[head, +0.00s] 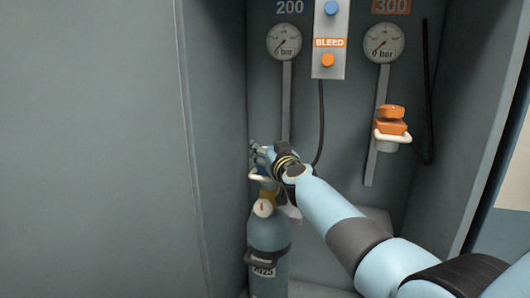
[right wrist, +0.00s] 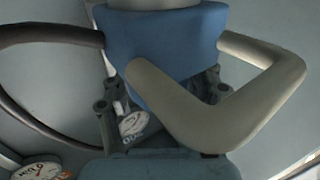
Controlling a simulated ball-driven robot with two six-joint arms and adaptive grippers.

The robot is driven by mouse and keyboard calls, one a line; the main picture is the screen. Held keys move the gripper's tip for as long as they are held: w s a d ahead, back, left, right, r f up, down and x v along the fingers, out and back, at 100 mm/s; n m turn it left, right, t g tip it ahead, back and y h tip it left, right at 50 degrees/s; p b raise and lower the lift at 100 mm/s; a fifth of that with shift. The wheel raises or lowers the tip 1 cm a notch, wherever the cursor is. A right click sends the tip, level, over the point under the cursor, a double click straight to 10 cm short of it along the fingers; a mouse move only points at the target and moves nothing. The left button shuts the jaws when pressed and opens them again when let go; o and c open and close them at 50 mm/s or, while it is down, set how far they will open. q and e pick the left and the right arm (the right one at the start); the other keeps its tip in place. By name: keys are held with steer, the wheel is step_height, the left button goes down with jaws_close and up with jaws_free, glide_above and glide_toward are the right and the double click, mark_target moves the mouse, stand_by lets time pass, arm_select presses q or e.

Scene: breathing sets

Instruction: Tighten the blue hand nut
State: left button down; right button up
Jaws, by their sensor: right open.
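The blue hand nut (right wrist: 155,42) fills the upper middle of the right wrist view as a blue block. A bent cream handle (right wrist: 240,120) runs across its front. In the head view my gripper hides the blue body, and only part of the cream handle (head: 259,177) shows below the gripper. My right gripper (head: 257,151) is at the nut, below the 200 gauge. In the right wrist view its open grey fingers (right wrist: 160,97) stand to either side of the blue body, partly behind the handle. Contact cannot be told. My left gripper is not in view.
A gas cylinder (head: 268,236) with a small gauge (head: 264,208) stands below the gripper. An orange connector (head: 391,120) with a cream handle sits at right. The bleed panel (head: 329,70) and a black hose (head: 320,125) lie between. Cabinet walls close both sides.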

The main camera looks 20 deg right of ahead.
mark_target(265, 147)
steer(key=shift+w+f+b, duration=0.15)
steer(key=shift+w+b, duration=0.35)
steer(key=shift+w, duration=0.65)
steer(key=shift+w+r, duration=0.2)
steer(key=shift+w, duration=0.15)
steer(key=shift+f, duration=0.1)
jaws_close()
steer(key=shift+f, duration=0.25)
